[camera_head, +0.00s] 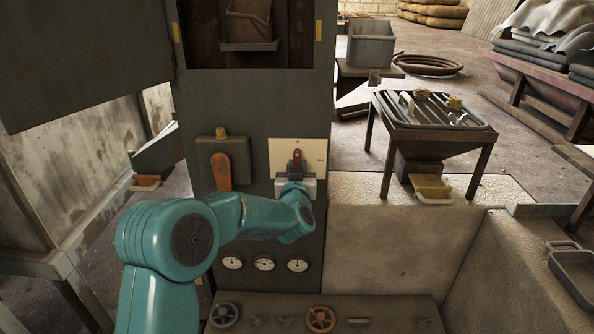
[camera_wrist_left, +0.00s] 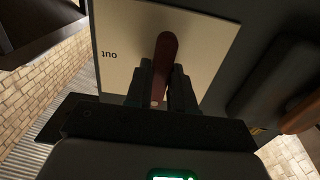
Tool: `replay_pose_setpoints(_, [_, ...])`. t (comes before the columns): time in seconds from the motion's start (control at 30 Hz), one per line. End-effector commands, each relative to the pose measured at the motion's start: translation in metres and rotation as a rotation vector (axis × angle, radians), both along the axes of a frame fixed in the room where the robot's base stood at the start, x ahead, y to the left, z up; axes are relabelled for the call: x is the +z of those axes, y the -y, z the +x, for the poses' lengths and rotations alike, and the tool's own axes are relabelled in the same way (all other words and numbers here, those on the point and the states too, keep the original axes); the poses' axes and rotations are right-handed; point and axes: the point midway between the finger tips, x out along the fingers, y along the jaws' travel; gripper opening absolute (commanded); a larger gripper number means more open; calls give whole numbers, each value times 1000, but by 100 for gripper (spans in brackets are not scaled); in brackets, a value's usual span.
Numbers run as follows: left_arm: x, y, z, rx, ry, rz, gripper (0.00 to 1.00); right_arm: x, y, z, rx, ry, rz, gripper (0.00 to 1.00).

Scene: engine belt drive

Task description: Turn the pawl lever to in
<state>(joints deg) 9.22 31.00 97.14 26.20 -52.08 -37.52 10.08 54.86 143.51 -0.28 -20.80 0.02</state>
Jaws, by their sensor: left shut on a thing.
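The pawl lever (camera_head: 297,157), a dark red handle, stands roughly upright on a pale plate (camera_head: 281,151) on the dark cabinet front. In the left wrist view the lever (camera_wrist_left: 167,48) shows in front of the plate (camera_wrist_left: 124,27), with the word OUT upside down left of it. My left gripper (camera_head: 297,173) reaches the lever from in front and below. In the left wrist view its dark fingers (camera_wrist_left: 163,74) are shut on the lever, one on each side. The lever's pivot is hidden. My right gripper is not in view.
An orange lever (camera_head: 220,171) on a grey box is left of the plate. Gauges (camera_head: 264,263) sit below my arm, with handwheels (camera_head: 320,319) on the ledge beneath. A small table (camera_head: 435,140) with a tray stands to the right.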

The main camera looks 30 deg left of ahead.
Motion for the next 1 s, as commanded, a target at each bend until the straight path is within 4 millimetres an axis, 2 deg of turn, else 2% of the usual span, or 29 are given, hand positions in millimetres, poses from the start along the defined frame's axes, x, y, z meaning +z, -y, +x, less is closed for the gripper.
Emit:
replay_pose_setpoints(0.03, [6, -1, 1, 2, 12, 5, 0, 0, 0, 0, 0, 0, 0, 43])
replay_pose_setpoints(0.27, [7, -1, 0, 2, 12, 6, 0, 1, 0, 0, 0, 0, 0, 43])
replay_pose_setpoints(0.3, [7, -1, 0, 2, 12, 6, 26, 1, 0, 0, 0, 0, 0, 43])
replay_pose_setpoints(0.37, [6, -1, 0, 2, 12, 6, 46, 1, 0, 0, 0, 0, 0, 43])
replay_pose_setpoints(0.77, [3, 4, -6, 0, 3, 2, 47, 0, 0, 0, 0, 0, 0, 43])
replay_pose_setpoints(0.87, [3, 12, -19, -2, 2, 2, 47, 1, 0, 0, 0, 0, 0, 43])
replay_pose_setpoints(1.0, [3, 30, -49, -3, 3, 3, 47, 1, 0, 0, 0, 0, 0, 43])
